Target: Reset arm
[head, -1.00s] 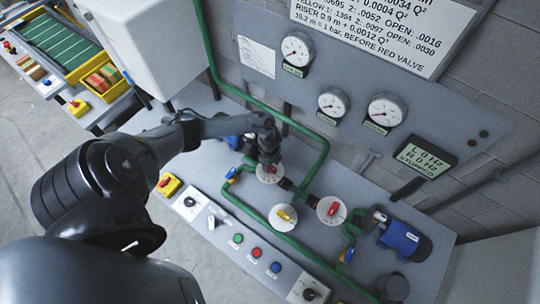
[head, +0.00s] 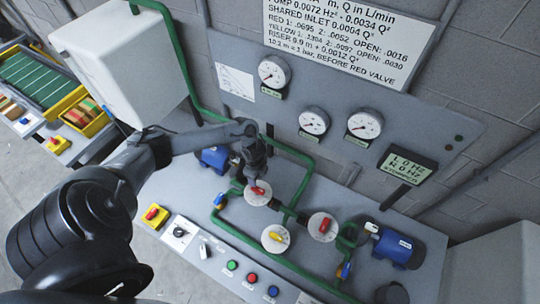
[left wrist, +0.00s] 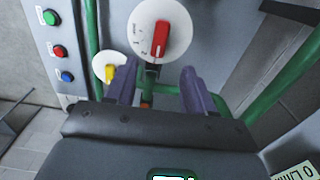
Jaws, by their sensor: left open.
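My left gripper (head: 256,172) is above and just behind a white dial (head: 258,196) with a red handle, on the grey bench panel. In the left wrist view its two fingers (left wrist: 158,84) are spread with nothing between them. A red-handled dial (left wrist: 162,28) lies beyond the fingertips there, and a smaller yellow-handled dial (left wrist: 109,68) is at left. In the head view a second red-handled dial (head: 323,226) and the yellow-handled dial (head: 275,238) stand to the right and front. Whether the fingertips touch a dial, I cannot tell. My right gripper is not in view.
Green pipes (head: 237,230) run around the dials. Blue pumps stand at left (head: 215,158) and right (head: 398,248). Several gauges (head: 314,121) and a display (head: 407,167) are on the back panel. Coloured buttons (head: 252,278) line the front edge. A white box (head: 120,60) hangs at left.

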